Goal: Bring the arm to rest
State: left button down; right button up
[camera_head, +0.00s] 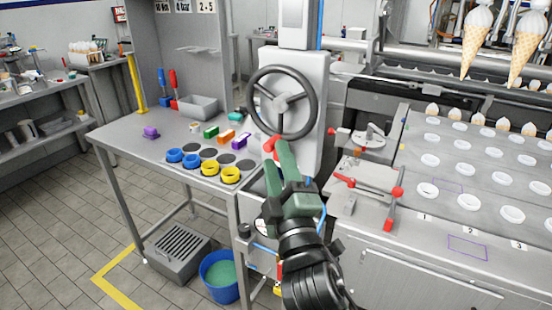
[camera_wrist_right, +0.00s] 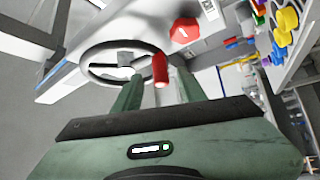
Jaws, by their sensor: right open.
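My right gripper (camera_head: 280,158) has green fingers and reaches up from the bottom middle in the head view. It is in front of the lower edge of a dark handwheel (camera_head: 309,120). In the right wrist view the two fingers of the gripper (camera_wrist_right: 160,90) stand apart. A red knob (camera_wrist_right: 160,69) shows in the gap between them, with the wheel (camera_wrist_right: 92,78) behind. I cannot tell if the knob touches a finger. My left gripper is not in view.
A steel table (camera_head: 120,131) at left holds blue rings (camera_head: 191,161), yellow rings (camera_head: 231,175), small coloured blocks and a grey bin (camera_head: 199,106). A machine plate with white cups (camera_head: 428,189) and red-handled clamps (camera_head: 390,212) are close on the right. A blue bucket (camera_head: 206,285) stands below.

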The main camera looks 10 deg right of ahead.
jog(key=s+d+f+m+g+h, duration=0.1)
jog(key=s+d+f+m+g, duration=0.15)
jog(key=f, duration=0.55)
jog(key=s+d+f+m+g+h, duration=0.1)
jog(key=s+d+f+m+g, duration=0.2)
jog(key=f, duration=0.4)
jog(key=s+d+f+m+g+h, duration=0.1)
jog(key=d+f+m+g, duration=0.2)
jog(key=f, duration=0.5)
jog(key=s+d+f+m+g+y, duration=0.1)
jog(key=s+d+f+m+g, duration=0.15)
jog(key=s+f+g, duration=0.6)
jog(key=s+d+f+m+g, duration=0.1)
jog(key=s+d+f+m, duration=0.15)
jog(key=s+f, duration=0.7)
jog(key=s+f+g, duration=0.1)
jog(key=s+f, duration=0.1)
jog(key=f, duration=0.9)
jog(key=s+f, duration=0.3)
jog(key=f, duration=0.7)
jog(key=s+d+f+g+p, duration=0.1)
jog(key=s+d+f, duration=0.2)
jog(key=s+f, duration=1.4)
jog(key=shift+d+n+g, duration=0.2)
jog(key=shift+n+g, duration=0.1)
jog(key=shift+n, duration=0.15)
